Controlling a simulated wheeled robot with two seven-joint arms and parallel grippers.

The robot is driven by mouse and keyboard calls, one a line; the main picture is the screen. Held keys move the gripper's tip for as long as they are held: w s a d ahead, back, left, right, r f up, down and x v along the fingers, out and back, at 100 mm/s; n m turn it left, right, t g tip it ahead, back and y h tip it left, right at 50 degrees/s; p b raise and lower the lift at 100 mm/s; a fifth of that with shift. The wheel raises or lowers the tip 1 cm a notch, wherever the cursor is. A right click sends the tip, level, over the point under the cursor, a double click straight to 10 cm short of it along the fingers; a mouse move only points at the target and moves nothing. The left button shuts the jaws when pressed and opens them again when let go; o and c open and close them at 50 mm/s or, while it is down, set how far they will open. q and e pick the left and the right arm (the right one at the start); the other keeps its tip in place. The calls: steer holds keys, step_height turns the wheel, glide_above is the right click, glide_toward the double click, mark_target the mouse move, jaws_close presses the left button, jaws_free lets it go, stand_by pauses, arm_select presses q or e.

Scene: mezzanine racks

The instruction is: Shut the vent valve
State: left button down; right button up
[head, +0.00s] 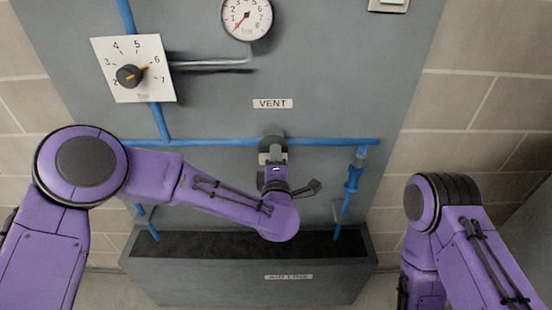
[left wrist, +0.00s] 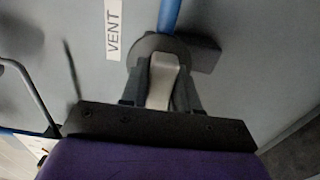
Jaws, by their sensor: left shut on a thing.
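The vent valve (head: 272,143) sits on the horizontal blue pipe, below the white VENT label (head: 272,103). My left gripper (head: 273,160) is at the valve from the front and below. In the left wrist view, my left gripper (left wrist: 161,95) has its two dark fingers on either side of the light grey valve handle (left wrist: 164,72), shut on it. In that view the handle looks roughly in line with the blue pipe (left wrist: 170,14); its true angle is hard to judge. My right gripper is out of sight; only its arm shows at the right.
A white dial plate (head: 126,94) with a black knob is at upper left. A dark trough (head: 240,246) stands below. Blue pipes run along the grey panel (head: 330,60).

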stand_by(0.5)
arm_select(q)
steer(key=c, duration=0.9)
jaws_free()
steer(key=shift+s, duration=0.1)
steer(key=s+b, duration=0.3)
steer(key=s, duration=0.7)
steer(key=shift+s, duration=0.25)
steer(key=shift+d+m, duration=0.1)
steer(key=shift+m, duration=0.2)
